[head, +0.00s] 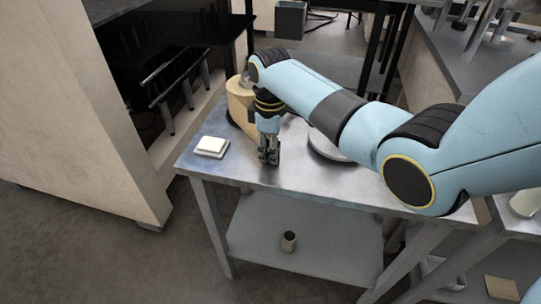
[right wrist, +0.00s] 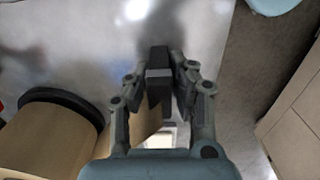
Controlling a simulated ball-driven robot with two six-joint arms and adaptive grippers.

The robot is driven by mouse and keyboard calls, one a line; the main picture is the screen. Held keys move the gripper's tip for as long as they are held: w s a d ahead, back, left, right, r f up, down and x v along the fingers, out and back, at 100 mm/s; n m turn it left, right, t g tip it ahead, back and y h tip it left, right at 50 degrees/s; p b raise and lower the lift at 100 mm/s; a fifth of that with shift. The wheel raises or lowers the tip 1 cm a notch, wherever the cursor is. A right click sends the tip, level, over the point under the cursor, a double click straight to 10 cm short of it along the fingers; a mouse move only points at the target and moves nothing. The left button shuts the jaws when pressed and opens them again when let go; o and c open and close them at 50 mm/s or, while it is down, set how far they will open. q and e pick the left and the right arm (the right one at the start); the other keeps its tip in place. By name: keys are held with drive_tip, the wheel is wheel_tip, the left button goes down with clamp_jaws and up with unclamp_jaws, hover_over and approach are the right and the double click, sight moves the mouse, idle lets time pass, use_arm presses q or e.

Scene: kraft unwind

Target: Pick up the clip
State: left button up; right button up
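My right gripper (head: 268,158) points down at the metal table's top, near its front edge. In the right wrist view, the fingertips of this gripper (right wrist: 160,68) are drawn in on both sides of a small dark block, which looks like the clip (right wrist: 159,57). The fingers appear shut on it; a thin gap at the left finger cannot be ruled out. In the head view the clip is hidden by the fingers or too small to make out. My left gripper is not in view.
On the metal table (head: 310,185) stand a tan roll (head: 238,100) behind my gripper, a pale stacked pad (head: 212,146) to the left, and a round grey disc (head: 326,148) to the right, partly behind my arm. A cup (head: 289,241) stands on the lower shelf.

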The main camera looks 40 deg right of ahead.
clamp_jaws()
drive_tip(key=shift+r, duration=0.1)
